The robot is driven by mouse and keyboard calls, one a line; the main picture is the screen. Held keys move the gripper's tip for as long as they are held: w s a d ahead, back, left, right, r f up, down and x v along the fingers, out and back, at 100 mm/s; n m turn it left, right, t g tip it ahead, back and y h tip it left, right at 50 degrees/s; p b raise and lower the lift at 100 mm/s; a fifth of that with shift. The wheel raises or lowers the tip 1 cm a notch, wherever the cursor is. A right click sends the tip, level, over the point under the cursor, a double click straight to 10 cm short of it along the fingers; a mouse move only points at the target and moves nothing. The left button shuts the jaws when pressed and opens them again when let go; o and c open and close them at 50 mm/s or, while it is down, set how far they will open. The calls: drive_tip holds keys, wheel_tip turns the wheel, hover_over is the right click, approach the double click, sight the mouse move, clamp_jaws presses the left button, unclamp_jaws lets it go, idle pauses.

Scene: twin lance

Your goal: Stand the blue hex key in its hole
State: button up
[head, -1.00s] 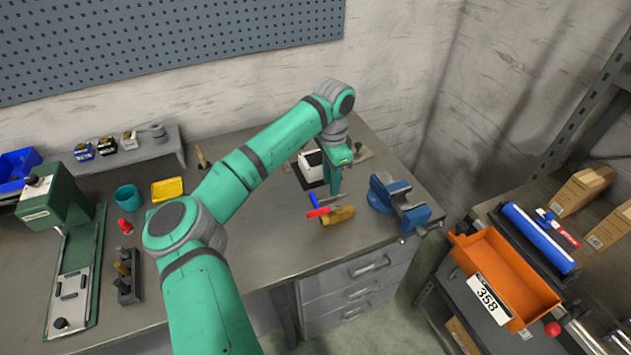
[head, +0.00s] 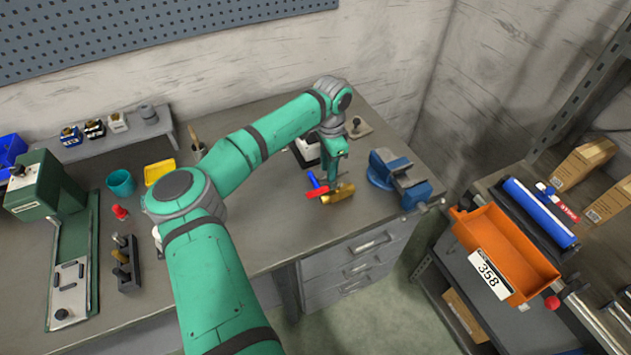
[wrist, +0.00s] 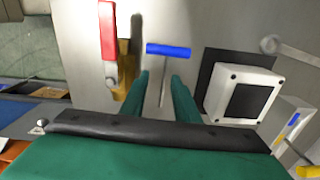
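The blue hex key (wrist: 168,50) has a blue cross handle and a thin grey shaft. In the wrist view it lies on the bench, its shaft running between my fingers. In the head view its blue handle (head: 313,179) shows just left of my gripper (head: 330,183). In the wrist view my gripper (wrist: 162,78) is open, with a finger on each side of the shaft and gaps visible. I cannot tell how high the fingers are above the bench. No hole for the key can be made out; a dark block (head: 127,275) holding several upright pieces stands on the bench at left.
A white box with a dark top (wrist: 245,95) stands on the other side. A blue vise (head: 405,180) is at the bench's right. The front middle of the bench is clear.

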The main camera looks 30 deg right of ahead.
sight(320, 178)
drive_tip(key=shift+w+a+f, duration=0.25)
drive_tip(key=shift+a+f, duration=0.05)
drive_tip(key=shift+f, duration=0.25)
drive_tip(key=shift+w+a+f, duration=0.2)
drive_tip(key=shift+a+f, duration=0.1)
drive_tip(key=shift+f, duration=0.2)
drive_tip(key=shift+w+a+f, duration=0.2)
drive_tip(key=shift+a+f, duration=0.05)
drive_tip(key=shift+a, duration=0.15)
drive_tip(key=c, duration=0.7)
drive_tip(key=shift+s+d, duration=0.3)
drive_tip(key=shift+d, duration=0.2)
clamp_jaws()
drive_tip(key=shift+w+a+r, duration=0.1)
drive_tip(key=shift+a+r, duration=0.1)
drive_tip(key=shift+r, duration=0.4)
drive_tip(key=r, duration=0.2)
drive_tip(key=shift+a+r, duration=0.25)
drive_tip(key=shift+r, duration=0.1)
drive_tip(key=s+a+r, duration=0.7)
drive_tip(key=s+r, duration=0.2)
drive_tip(key=s, duration=0.2)
drive_tip(key=shift+s+a, duration=0.15)
drive_tip(key=shift+a, duration=0.1)
